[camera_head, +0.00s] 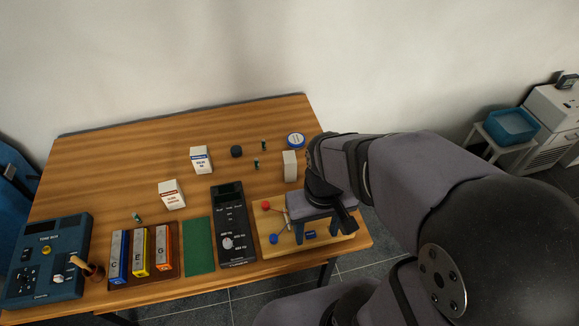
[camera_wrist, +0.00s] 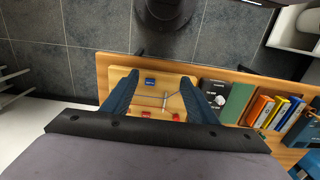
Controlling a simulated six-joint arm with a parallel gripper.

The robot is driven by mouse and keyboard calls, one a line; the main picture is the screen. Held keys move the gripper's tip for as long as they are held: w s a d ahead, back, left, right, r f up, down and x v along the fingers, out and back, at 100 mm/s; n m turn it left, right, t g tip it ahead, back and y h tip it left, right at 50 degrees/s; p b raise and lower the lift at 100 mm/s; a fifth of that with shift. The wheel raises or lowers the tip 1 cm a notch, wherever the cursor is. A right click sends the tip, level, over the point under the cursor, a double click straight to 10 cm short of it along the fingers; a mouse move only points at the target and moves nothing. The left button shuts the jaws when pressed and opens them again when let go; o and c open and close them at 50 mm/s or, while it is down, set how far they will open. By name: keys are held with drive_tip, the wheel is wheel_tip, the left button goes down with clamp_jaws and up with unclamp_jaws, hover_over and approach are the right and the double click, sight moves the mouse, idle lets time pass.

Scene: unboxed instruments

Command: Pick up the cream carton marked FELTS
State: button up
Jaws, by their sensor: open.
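Three small pale cartons stand on the wooden table in the head view, and their lettering is too small to read surely. One carton with a red label (camera_head: 171,195) is left of centre. Another carton with a blue label (camera_head: 200,159) stands farther back. A plain-sided cream carton (camera_head: 290,166) stands near the right end, its label not visible. I cannot tell which is marked FELTS. My gripper (camera_head: 322,226) is at the table's right front, over a wooden board, apart from all three cartons. In the wrist view its fingers (camera_wrist: 160,80) are spread and empty.
The wooden board (camera_head: 267,245) carries red and blue parts. Left of it are a black meter (camera_head: 233,225), a green mat (camera_head: 199,246), several coloured boxes (camera_head: 140,250) and a blue device (camera_head: 45,260). A blue-white round tin (camera_head: 296,140) and black cylinder (camera_head: 236,151) stand behind.

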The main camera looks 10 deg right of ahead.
wheel_tip(320, 180, up, 3)
drive_tip(key=m+t+h+b, duration=0.1)
drive_tip(key=t+b, duration=0.7)
drive_tip(key=t, duration=0.6)
hover_over(288, 152)
drive_tip(key=s, duration=0.5)
drive_tip(key=shift+g, duration=0.3)
drive_tip(key=f, duration=1.3)
drive_tip(key=shift+s+a+f+p, duration=0.15)
drive_tip(key=shift+a+f+p, duration=0.1)
drive_tip(key=shift+p, duration=0.15)
drive_tip(key=shift+f, duration=0.55)
drive_tip(key=shift+p+x, duration=1.45)
drive_tip(key=shift+x, duration=2.25)
drive_tip(key=shift+d+r, duration=0.2)
drive_tip(key=c, duration=1.2)
